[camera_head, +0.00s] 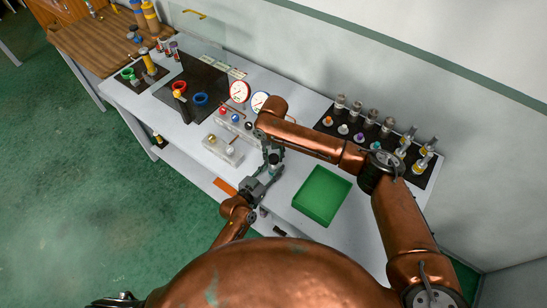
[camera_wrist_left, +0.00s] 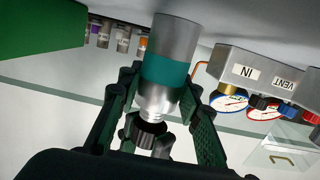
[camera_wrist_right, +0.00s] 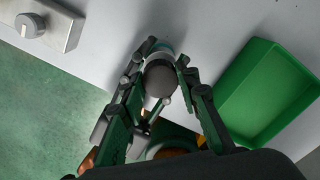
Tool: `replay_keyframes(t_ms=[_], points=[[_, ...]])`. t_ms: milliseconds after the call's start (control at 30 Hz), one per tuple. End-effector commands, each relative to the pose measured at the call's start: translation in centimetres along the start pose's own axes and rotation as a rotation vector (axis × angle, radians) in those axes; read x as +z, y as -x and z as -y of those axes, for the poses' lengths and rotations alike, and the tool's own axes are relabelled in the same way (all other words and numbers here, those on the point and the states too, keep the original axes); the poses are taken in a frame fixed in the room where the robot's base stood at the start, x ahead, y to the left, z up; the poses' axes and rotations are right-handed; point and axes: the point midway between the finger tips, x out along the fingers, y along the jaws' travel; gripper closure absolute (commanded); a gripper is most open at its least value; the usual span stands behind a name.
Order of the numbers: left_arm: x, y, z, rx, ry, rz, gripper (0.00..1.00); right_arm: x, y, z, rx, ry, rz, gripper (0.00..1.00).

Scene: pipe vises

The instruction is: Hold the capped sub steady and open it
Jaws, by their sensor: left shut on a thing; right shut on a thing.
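The capped sub (camera_wrist_left: 170,72) is a grey metal cylinder with a teal band and a narrower bright silver part. My left gripper (camera_wrist_left: 158,112) is shut on it, with a finger on each side of the silver part. My right gripper (camera_wrist_right: 163,80) is shut on the sub's grey round end (camera_wrist_right: 160,77), seen end-on in the right wrist view. In the head view the sub (camera_head: 273,160) is small between my left gripper (camera_head: 266,178) and my right gripper (camera_head: 272,150), above the bench front. The fingers partly hide it, and I cannot tell where the cap's seam lies.
An empty green tray (camera_head: 321,195) lies on the bench to the right. A grey block with a knob (camera_head: 223,150) lies to the left. Gauges (camera_head: 239,91) stand behind, and a black mat (camera_head: 350,135) holds several fittings at the back right.

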Motion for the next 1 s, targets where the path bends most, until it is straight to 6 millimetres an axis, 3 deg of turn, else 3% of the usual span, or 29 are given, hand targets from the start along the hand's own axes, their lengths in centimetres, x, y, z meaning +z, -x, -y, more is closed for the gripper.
replay_keyframes(t_ms=[267, 600, 833, 867, 1000], points=[[0.0, 0.0, 0.1, -0.001, -0.001, 0.001, 1.00, 0.0, 0.2, 0.0, 0.000, 0.000, 0.001, 1.00], [0.0, 0.0, 0.1, -0.001, -0.001, 0.001, 1.00, 0.1, 3.7, 0.0, 0.001, 0.001, 0.002, 1.00], [0.0, 0.0, 0.1, -0.001, -0.001, 0.000, 1.00, 0.0, 4.0, 0.0, 0.000, 0.001, 0.000, 1.00], [0.0, 0.0, 0.1, -0.001, -0.001, 0.000, 0.67, 0.0, 4.0, 0.0, 0.000, 0.000, 0.000, 1.00], [0.0, 0.0, 0.1, -0.001, 0.000, 0.000, 0.57, 0.0, 4.0, 0.0, 0.000, 0.000, 0.000, 1.00]])
